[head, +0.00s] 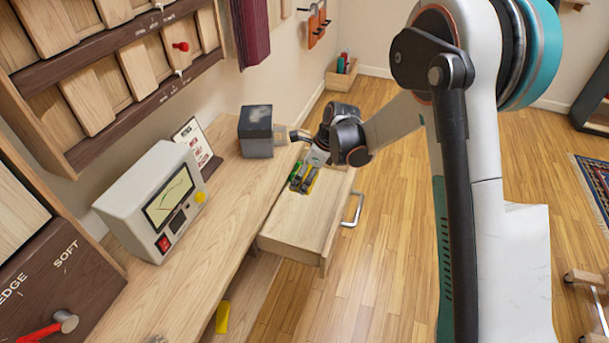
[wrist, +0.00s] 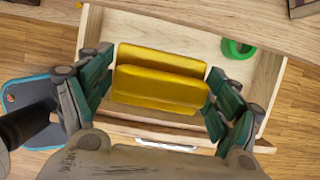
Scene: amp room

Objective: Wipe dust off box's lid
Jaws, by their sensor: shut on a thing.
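The box (head: 256,146) stands on the wooden desk by the wall, its dark lid (head: 256,117) on top with a paler, dusty-looking patch. My gripper (head: 305,172) is down at the open drawer (head: 290,230), to the right of the box and apart from it. In the wrist view, my gripper (wrist: 158,95) has its green fingers on either side of a glossy yellow thing (wrist: 160,88), shut on it. The yellow thing shows two long rounded ridges, like a folded cloth or sponge. Its underside is hidden, so I cannot tell whether it touches the drawer floor.
On the desk stand a sign (head: 197,142) and a grey meter (head: 155,205). The drawer's metal handle (head: 354,210) juts out over the floor. A bare desk strip lies in front of the box.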

